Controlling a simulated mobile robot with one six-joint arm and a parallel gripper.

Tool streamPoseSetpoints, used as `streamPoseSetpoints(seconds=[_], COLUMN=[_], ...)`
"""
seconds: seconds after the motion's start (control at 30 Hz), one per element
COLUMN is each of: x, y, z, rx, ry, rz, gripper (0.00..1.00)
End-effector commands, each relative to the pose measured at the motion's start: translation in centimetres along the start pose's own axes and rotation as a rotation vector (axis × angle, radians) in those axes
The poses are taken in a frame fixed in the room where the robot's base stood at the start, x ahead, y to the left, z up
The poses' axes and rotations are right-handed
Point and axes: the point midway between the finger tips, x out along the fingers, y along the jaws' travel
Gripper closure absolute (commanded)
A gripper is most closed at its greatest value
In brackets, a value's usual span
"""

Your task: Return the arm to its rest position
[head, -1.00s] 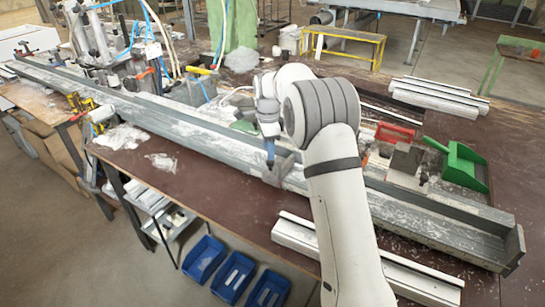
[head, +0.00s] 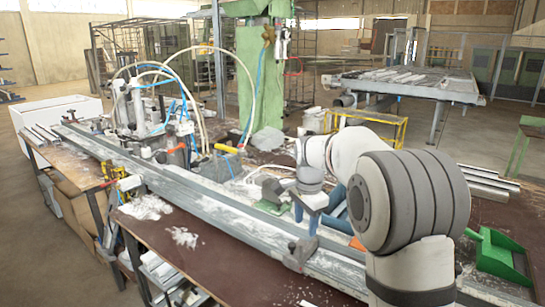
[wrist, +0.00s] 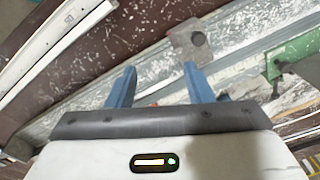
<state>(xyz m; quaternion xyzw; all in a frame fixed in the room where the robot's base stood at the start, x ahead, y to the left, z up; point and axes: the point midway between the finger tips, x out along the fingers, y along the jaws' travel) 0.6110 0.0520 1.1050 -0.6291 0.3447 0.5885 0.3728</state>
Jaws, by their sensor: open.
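My gripper (head: 306,216) is in the middle of the head view, held above the long grey metal channel (head: 210,205) on the bench. Its two blue fingers (wrist: 160,88) show spread apart with nothing between them in the wrist view. A small grey block (head: 300,252) sits on the channel just below the gripper in the head view. The block also shows ahead of the fingers in the wrist view (wrist: 190,44), apart from them. My arm folds in from the right and hides part of the bench.
Clamps and hoses (head: 160,110) stand at the far left of the bench. A green column (head: 262,80) rises behind it. A green dustpan (head: 500,256) lies at right. White shavings (head: 146,207) lie on the brown bench top. Open space shows above the bench.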

Motion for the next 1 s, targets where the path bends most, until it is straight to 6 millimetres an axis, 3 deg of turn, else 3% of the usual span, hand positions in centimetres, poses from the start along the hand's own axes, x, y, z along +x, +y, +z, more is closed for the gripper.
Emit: streamPoseSetpoints(seconds=[0.1, 0.3, 0.6, 0.8, 1.0], x=[-2.4, -4.3, -3.4, -1.7, -1.1], y=[4.7, 12.7, 24.2, 28.7, 29.8], z=[1.1, 3.5, 7.9, 9.8, 10.4], rx=[-0.157, -0.437, -0.841, -1.013, -1.063], ry=[0.017, 0.055, 0.130, 0.167, 0.176], rz=[-0.029, -0.064, -0.094, -0.096, -0.095], gripper=[0.53, 0.53, 0.53, 0.53, 0.53])
